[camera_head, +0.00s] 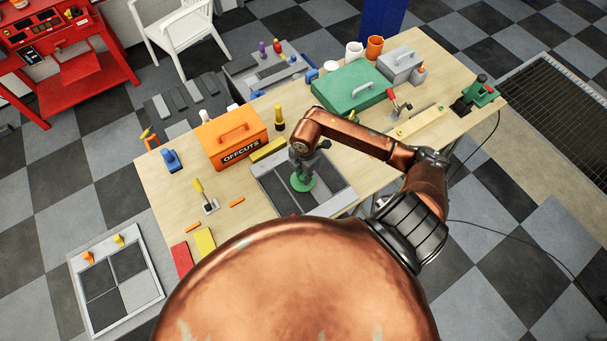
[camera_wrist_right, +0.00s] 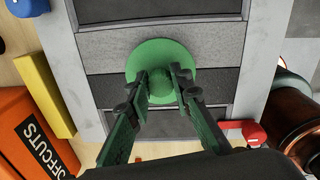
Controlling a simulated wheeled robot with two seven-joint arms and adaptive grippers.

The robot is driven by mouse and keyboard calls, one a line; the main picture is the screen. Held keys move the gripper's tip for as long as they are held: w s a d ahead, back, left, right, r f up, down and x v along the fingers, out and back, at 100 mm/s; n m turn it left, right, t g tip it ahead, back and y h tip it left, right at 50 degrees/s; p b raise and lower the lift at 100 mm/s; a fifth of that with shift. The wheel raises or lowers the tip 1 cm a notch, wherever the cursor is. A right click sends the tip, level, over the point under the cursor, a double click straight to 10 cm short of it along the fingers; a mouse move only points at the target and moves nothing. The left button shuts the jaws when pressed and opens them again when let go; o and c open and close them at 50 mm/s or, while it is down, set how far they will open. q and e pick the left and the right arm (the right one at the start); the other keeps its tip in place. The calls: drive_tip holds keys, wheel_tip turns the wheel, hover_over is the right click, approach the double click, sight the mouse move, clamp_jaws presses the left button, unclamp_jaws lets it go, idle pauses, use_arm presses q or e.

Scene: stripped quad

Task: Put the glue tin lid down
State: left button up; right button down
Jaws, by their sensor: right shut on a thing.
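The glue tin lid is a green disc with a small knob (camera_head: 303,184); it also shows in the right wrist view (camera_wrist_right: 182,56). My right gripper (camera_head: 302,172) is shut on the lid's knob from above. The lid is over the grey-framed panel (camera_head: 343,197) with dark and grey strips, near the middle of the workbench. I cannot tell whether the lid touches the panel or hangs just above it. The fingertips hide part of the knob. My left gripper is not in view.
An orange OFFCUTS box (camera_head: 217,151) and a yellow bar (camera_head: 268,149) stand left of the panel. A green case (camera_head: 350,87) and a red-handled clamp (camera_head: 398,104) are behind. Red and yellow blocks (camera_head: 204,241) lie at the front left. Some bench at left is bare.

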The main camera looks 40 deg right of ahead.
drive_tip(key=shift+f, duration=0.15)
drive_tip(key=c, duration=1.7)
unclamp_jaws()
drive_tip(key=shift+r, duration=0.4)
drive_tip(key=r+b, duration=0.1)
drive_tip(key=r, duration=0.4)
drive_tip(key=r+b, duration=0.1)
drive_tip(key=r, duration=0.5)
drive_tip(key=shift+s+r, duration=0.2)
drive_tip(key=shift+r, duration=0.1)
